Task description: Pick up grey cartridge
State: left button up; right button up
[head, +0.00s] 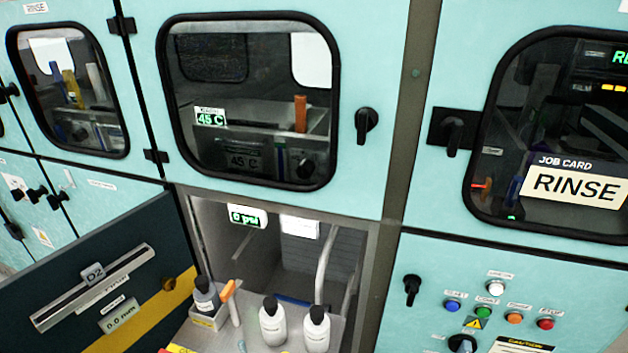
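No thing that I can surely call the grey cartridge stands out. In the open lower compartment, a dark grey bottle (206,296) with a black cap and pale label stands in a small holder at the left. Just right of it is a slim pale grey upright piece (235,312), beside a tilted orange piece (228,291); whether these are joined I cannot tell. Two white bottles (272,322) with black caps stand further right, the second (317,330) close beside the first. Their bases are partly cut off or hard to see. Neither of my grippers is in view.
A dark door (75,285) marked D2 stands open at the lower left. Inside the compartment (300,262) are a pale curved pipe and a "0 psi" display (247,216). The windowed door above (345,70) is shut. A button panel (510,290) is at the right.

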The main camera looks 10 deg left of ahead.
aim_at(205, 293)
jog(key=u, duration=1.2)
